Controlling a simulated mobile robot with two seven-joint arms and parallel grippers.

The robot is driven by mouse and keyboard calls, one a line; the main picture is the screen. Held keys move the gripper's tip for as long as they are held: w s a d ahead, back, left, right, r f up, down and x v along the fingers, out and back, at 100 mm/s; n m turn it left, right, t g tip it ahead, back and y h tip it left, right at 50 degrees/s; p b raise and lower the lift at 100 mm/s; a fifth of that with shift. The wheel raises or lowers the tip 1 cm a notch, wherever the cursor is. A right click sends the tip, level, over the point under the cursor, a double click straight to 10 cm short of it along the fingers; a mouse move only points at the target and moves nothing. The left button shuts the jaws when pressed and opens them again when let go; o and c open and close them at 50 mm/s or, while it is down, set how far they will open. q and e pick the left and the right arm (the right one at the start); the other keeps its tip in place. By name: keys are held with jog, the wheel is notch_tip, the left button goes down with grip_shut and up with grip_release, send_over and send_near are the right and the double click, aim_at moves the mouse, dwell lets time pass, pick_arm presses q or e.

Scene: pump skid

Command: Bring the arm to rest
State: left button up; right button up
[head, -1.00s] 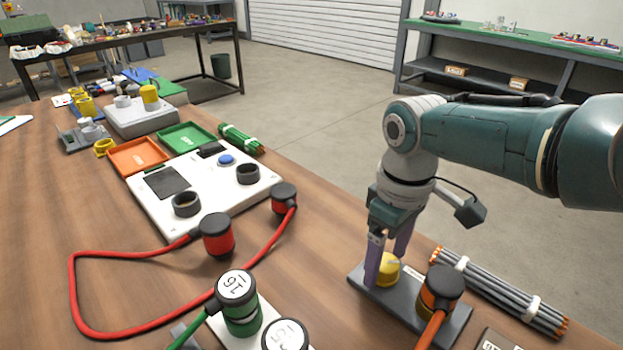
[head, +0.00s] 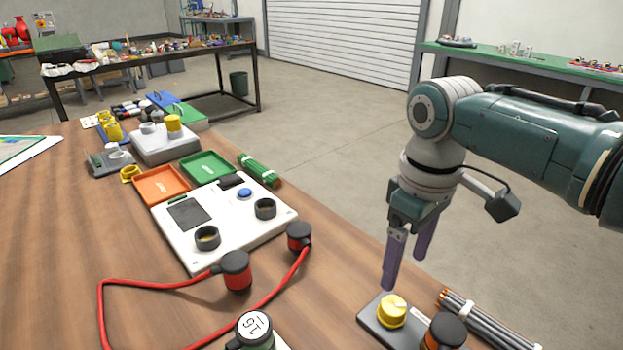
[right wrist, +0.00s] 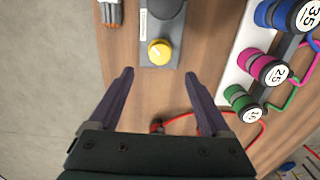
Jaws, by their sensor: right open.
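My right gripper (head: 407,262) is open and empty. In the head view it hangs above the wooden table's right edge, over a grey plate (head: 372,328) with a yellow knob (head: 392,311). In the right wrist view the fingers (right wrist: 158,88) are spread wide, and the yellow knob (right wrist: 159,52) lies beyond them, apart from both. A black and orange plug (head: 443,335) stands beside the knob. My left gripper is not in view.
A white panel (head: 190,248) with two black sockets lies on the table (head: 60,240). A red cable with two plugs (head: 236,270) runs beside it. Grey rods (head: 490,325) lie right of the plate. Colored plugs (right wrist: 268,69) stand at right in the wrist view. The floor is clear.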

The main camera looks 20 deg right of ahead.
jog(key=s+a+t+p, duration=0.2)
jog(key=s+a, duration=0.4)
jog(key=s, duration=0.5)
jog(key=s+r+m+t+p, duration=0.1)
jog(key=s+r+m+p, duration=0.1)
jog(key=s+r, duration=0.65)
jog(key=w+p+v, duration=0.3)
jog(key=p+v, duration=0.9)
jog(key=w+r+p+v, duration=0.1)
jog(key=w+p+v, duration=0.1)
jog(key=p+v, duration=1.1)
jog(key=w+r+p+v, duration=0.1)
jog(key=w+p+v, duration=0.2)
jog(key=p+v, duration=0.9)
jog(key=shift+w+r+t+p, duration=0.2)
jog(key=shift+r+t+p, duration=0.1)
jog(key=shift+r+p, duration=0.25)
